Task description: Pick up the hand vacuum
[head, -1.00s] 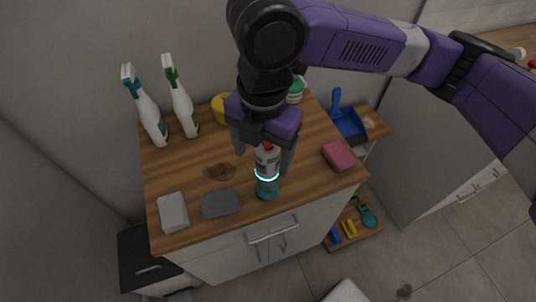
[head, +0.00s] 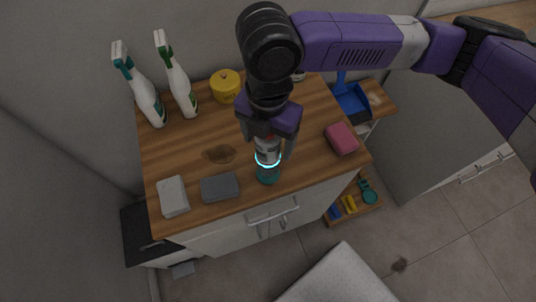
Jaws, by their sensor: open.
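The hand vacuum (head: 267,173) stands near the front edge of the wooden counter top (head: 185,150). It looks like an upright grey-white cylinder with a teal lower end and a glowing cyan ring around it. My gripper (head: 267,143) is open above it, fingers pointing down. The fingers appear on either side of its upper part, and the gripper hides its top. I cannot tell whether a finger touches it.
A grey block (head: 220,187) and a pale block (head: 173,197) lie left of the vacuum; a pink sponge (head: 341,139) lies right. Two spray bottles (head: 149,101) (head: 182,90) and a yellow pot (head: 226,87) stand behind. A blue dustpan (head: 352,103) is at right.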

